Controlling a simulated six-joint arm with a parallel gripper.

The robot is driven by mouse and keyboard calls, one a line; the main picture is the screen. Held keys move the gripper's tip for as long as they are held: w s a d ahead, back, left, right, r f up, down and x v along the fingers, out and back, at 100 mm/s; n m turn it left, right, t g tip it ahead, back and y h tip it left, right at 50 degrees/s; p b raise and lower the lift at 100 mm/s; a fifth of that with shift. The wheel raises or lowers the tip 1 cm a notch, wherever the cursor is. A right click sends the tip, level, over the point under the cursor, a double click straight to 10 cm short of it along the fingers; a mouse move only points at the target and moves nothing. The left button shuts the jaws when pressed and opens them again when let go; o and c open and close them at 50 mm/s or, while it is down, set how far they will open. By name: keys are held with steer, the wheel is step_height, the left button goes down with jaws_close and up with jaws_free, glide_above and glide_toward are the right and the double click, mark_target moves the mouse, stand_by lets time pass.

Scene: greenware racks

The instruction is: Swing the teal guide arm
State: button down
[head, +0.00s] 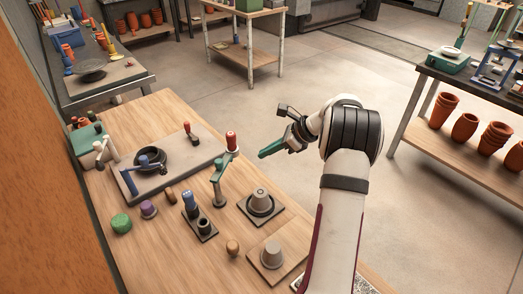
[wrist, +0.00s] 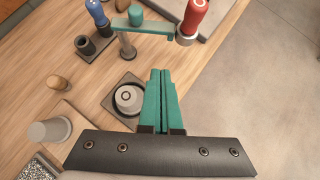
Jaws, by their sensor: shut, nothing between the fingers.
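The teal guide arm (head: 224,164) stands on the wooden bench, on a post, with an upright red handle (head: 231,141) at its far end. In the wrist view the teal bar (wrist: 150,28) runs across the top, and its red handle (wrist: 194,18) stands at the right end. My gripper (head: 264,154) has teal fingers and is to the right of the guide arm, apart from it. In the wrist view my gripper (wrist: 160,74) has its fingers together with nothing between them, pointing toward the bar and red handle.
A grey cup on a square tray (head: 279,217) stands in front of the guide arm, and another cup (head: 271,254) sits nearer. A blue-handled tool (head: 190,200) and a grey board with a black bowl (head: 150,157) are left. Open floor lies right of the bench.

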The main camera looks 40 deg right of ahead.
mark_target(225, 155)
steer(key=w+a+f, duration=0.4)
steer(key=w, duration=0.3)
steer(key=shift+w+a+f, duration=0.2)
steer(key=shift+a+f, duration=0.2)
steer(key=shift+w+a, duration=0.1)
steer(key=shift+w, duration=0.45)
steer(key=shift+w+a, duration=0.2)
steer(key=shift+w, duration=0.3)
steer(key=shift+w+a, duration=0.15)
steer(key=shift+w, duration=0.35)
steer(key=shift+w+a, duration=0.35)
steer(key=shift+w, duration=0.25)
steer(key=shift+w+a, duration=0.2)
steer(key=shift+w, duration=0.05)
